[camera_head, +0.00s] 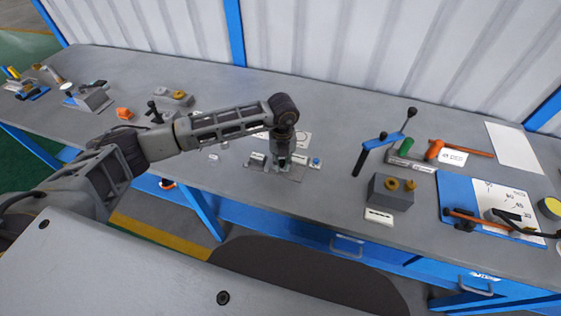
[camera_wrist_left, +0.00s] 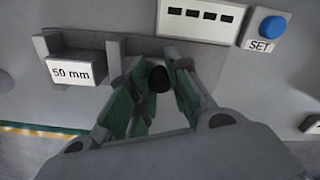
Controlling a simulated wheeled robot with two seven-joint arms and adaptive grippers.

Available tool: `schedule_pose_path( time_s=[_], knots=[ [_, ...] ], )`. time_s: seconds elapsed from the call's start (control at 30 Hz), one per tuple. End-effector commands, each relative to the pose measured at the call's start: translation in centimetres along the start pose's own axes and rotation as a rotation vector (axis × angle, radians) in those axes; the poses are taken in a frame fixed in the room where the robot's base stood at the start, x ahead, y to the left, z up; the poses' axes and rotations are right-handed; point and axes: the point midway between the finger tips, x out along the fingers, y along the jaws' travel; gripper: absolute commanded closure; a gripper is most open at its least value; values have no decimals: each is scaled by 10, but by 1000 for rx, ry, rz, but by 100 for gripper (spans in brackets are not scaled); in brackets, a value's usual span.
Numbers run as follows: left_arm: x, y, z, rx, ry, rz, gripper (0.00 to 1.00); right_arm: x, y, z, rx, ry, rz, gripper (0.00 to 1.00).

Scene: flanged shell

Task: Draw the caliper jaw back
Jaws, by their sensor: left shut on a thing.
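The caliper (camera_wrist_left: 140,46) stands on the bench, with a grey block marked 50 mm (camera_wrist_left: 76,70) between its left jaw (camera_wrist_left: 42,46) and its right, movable-looking jaw (camera_wrist_left: 113,48). Whether the jaws touch the block is hard to tell. My left gripper (camera_head: 283,166) points down over the caliper. In the left wrist view its green-padded fingers (camera_wrist_left: 157,78) are shut on a dark round knob (camera_wrist_left: 158,80) right of the right jaw. The fingers hide the knob's lower part. My right gripper is not in view.
A white display (camera_wrist_left: 200,17) and a blue SET button (camera_wrist_left: 271,25) sit beside the caliper. In the head view, a grey box with yellow rings (camera_head: 390,193) and a blue-handled lever (camera_head: 383,141) stand to the right. Bare bench (camera_head: 320,100) lies behind.

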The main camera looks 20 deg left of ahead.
Motion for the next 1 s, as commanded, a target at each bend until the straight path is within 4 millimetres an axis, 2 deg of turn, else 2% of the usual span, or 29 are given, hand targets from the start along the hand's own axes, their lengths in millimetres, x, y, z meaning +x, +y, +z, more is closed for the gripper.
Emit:
schedule_pose_path(
  time_s=[0.1, 0.13, 0.2, 0.67, 0.87, 1.0],
  knots=[
    [-1, -4, -3, 6, 4, -9, 100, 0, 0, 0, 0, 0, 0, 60],
    [-1, -4, -3, 6, 4, -9, 78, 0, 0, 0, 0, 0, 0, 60],
    [-1, -4, -3, 6, 4, -9, 71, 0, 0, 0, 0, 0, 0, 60],
    [-4, -2, -2, 4, 2, -6, 71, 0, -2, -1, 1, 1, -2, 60],
    [-20, -2, -1, 3, 2, -6, 71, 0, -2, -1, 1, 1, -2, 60],
    [-39, -3, -1, 4, 0, -7, 71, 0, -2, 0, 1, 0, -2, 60]
  ],
)
